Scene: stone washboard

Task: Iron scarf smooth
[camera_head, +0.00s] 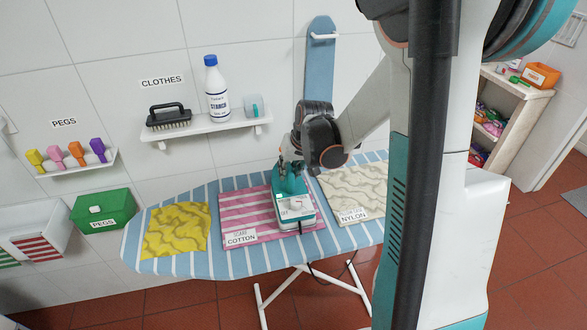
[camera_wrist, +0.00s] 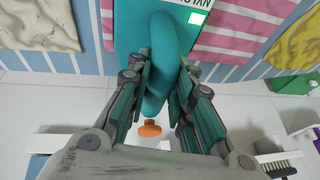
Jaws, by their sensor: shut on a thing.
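A pink-and-white striped cloth (camera_head: 245,208) lies flat and looks smooth on the blue striped ironing board (camera_head: 180,262). Its card reads COTTON, with a smaller word above that looks like SCARF. A teal and white iron (camera_head: 295,210) is over the cloth's right part; I cannot tell whether its sole touches. My gripper (camera_head: 290,165) is shut on the iron's teal handle (camera_wrist: 158,60), one finger on each side in the wrist view. A wrinkled yellow cloth (camera_head: 176,230) lies at the board's left. A wrinkled cream cloth (camera_head: 355,190) with a NYLON card lies to the right.
A wall shelf (camera_head: 210,127) behind the board holds a black brush (camera_head: 168,116), a starch bottle (camera_head: 216,88) and a small cup (camera_head: 253,106). Several coloured pegs and a green PEGS box (camera_head: 103,209) are at left. A dark cord (camera_head: 325,272) hangs below the board's front edge.

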